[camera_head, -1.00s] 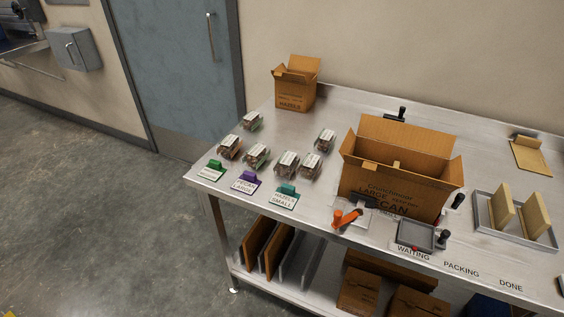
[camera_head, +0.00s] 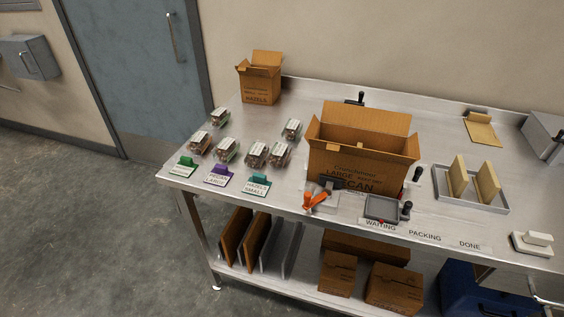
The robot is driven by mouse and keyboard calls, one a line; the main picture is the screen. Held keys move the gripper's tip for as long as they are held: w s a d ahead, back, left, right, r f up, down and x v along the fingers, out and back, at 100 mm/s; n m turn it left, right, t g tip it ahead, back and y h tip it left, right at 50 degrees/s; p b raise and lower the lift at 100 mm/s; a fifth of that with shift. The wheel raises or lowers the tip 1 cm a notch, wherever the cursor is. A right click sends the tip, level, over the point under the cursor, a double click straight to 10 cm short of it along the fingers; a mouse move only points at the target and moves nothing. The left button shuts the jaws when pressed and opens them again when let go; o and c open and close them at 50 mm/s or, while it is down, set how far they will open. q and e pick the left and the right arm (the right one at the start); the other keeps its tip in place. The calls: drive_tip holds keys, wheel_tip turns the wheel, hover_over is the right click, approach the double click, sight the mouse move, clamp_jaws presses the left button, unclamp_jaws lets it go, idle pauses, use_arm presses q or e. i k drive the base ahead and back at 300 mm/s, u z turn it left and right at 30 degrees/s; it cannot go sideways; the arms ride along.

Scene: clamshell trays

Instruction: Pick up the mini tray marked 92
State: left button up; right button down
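Several small clear clamshell trays with white labels stand at the left of the steel table. One is at the back (camera_head: 219,117), one at the left (camera_head: 200,142), one in front of it (camera_head: 227,150), two side by side in the middle (camera_head: 256,154) and (camera_head: 278,154), and one to the right (camera_head: 291,130). Their label numbers are too small to read, so I cannot tell which is marked 92. Neither of my grippers is in view.
Green, purple and teal label stands (camera_head: 258,184) line the front edge. A large open pecan carton (camera_head: 360,160) stands mid-table, and a smaller hazels carton (camera_head: 259,82) at the back left. An orange-handled tool (camera_head: 317,199) lies before the large carton.

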sight(257, 155)
drive_tip(key=u, duration=0.2)
drive_tip(key=k, duration=0.25)
drive_tip(key=z, duration=1.25)
drive_tip(key=i, duration=0.85)
drive_tip(key=u, duration=0.5)
